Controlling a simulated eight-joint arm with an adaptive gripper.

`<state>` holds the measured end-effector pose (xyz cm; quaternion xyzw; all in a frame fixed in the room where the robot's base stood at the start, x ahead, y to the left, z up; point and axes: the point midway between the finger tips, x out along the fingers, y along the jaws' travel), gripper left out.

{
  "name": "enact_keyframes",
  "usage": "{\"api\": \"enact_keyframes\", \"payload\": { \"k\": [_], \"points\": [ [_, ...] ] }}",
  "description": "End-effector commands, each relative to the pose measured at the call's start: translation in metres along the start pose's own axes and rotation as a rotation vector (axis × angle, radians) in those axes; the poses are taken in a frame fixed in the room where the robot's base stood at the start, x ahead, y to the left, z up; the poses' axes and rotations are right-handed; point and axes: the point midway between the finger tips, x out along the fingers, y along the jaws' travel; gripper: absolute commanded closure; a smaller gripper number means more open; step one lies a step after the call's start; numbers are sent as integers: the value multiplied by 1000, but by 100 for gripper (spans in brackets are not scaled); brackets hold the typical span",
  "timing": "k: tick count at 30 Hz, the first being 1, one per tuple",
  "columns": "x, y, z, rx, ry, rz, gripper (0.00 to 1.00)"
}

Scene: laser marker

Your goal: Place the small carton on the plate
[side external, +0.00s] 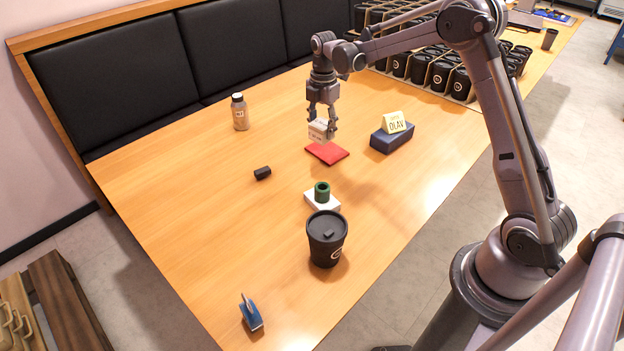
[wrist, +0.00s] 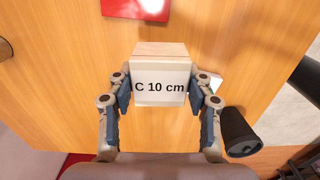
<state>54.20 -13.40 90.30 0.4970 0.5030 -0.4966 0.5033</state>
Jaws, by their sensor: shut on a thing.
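My gripper (side external: 321,116) is shut on a small white carton (side external: 318,131). In the wrist view the carton (wrist: 160,84) sits between both fingers of my gripper (wrist: 162,92), with "C 10 cm" on its face and a wood-coloured edge. A flat red square (side external: 327,153), which looks like the plate, lies on the table. In the side view the carton appears above it with a gap; the exact offset is hard to tell. A red piece (wrist: 135,8) also shows at the wrist view's top edge, apart from the carton.
A blue block (side external: 391,138) with a yellow sign stands right of the red square. A green ring (side external: 322,189) sits on a white block (side external: 318,203) nearer the camera, beside a black lidded cup (side external: 327,240). A bottle (side external: 240,112) and a small black cylinder (side external: 262,173) stand left.

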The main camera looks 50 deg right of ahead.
Motion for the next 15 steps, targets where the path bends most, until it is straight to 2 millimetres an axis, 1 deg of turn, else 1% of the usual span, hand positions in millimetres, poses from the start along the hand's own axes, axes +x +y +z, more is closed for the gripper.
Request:
{"api": "enact_keyframes", "payload": {
  "k": [1, 3, 6, 9, 10, 12, 15],
  "points": [
    [-1, -6, 27, 12, 0, 0, 82],
    [-2, -13, 57, 14, 0, 0, 82],
    [-3, -25, 93, 15, 0, 0, 82],
    [-4, -36, 120, 15, 0, 0, 82],
    [-4, -38, 127, 15, 0, 0, 82],
    [-4, -44, 138, 14, 0, 0, 82],
    [-4, -47, 146, 12, 0, 0, 82]
  ]
}}
